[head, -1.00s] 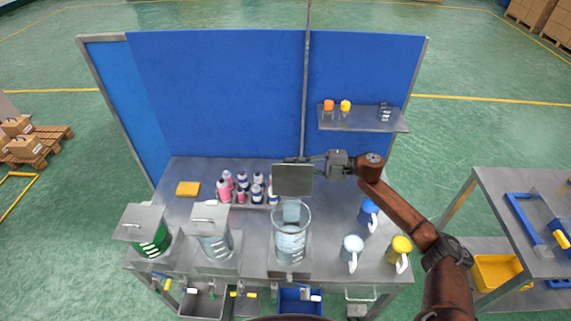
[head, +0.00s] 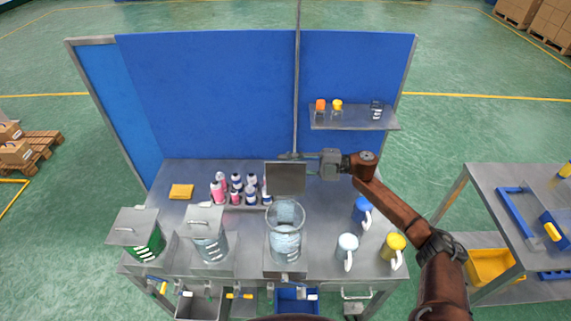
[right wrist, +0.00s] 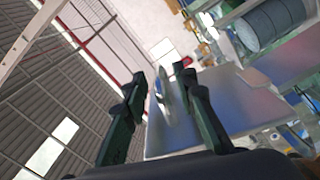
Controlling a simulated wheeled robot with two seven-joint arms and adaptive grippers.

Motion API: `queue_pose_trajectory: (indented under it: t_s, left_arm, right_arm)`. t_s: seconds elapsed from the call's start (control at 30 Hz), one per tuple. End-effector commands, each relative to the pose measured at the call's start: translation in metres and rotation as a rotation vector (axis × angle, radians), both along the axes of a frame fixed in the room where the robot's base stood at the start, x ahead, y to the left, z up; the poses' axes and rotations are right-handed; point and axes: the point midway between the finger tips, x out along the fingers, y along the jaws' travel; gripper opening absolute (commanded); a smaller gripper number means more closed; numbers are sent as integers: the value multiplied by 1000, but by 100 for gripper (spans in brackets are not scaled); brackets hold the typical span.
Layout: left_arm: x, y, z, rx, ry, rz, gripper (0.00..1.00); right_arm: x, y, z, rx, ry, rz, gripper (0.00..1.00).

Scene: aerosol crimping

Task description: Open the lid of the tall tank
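The tall tank (head: 285,243) is a clear glass cylinder with pale contents, at the front of the bench right of two other tanks. Its square grey lid (head: 285,178) stands raised, roughly upright, behind the open mouth. My right gripper (head: 290,156) is at the lid's upper edge, reaching in from the right. A thin part, perhaps the handle, shows between the fingers; contact is unclear. My left gripper is not visible.
Two tanks with lids down, one green (head: 147,240) and one clear (head: 210,245), stand left. Several bottles (head: 237,187) sit behind them. White (head: 347,246), yellow (head: 393,246) and blue (head: 361,208) mugs stand right. A shelf (head: 350,118) is above.

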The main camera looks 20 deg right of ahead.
Motion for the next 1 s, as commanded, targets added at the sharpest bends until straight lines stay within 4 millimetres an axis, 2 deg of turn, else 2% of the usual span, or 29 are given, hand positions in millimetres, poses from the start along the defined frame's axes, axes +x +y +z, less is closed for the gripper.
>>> queue_pose_trajectory:
  t_s: [0.17,0.4,0.6,0.77,1.0]
  left_arm:
    - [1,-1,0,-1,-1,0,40]
    - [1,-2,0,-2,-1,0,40]
    - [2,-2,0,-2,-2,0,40]
    - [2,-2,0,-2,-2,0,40]
    - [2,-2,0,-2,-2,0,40]
  right_arm:
    - [-7,-26,-1,-1,2,-5,26]
    - [-23,-74,0,-2,2,-4,26]
    - [-33,-102,1,-1,0,-2,26]
    - [-36,-111,0,-1,0,-2,26]
    - [-36,-112,1,0,0,-1,26]
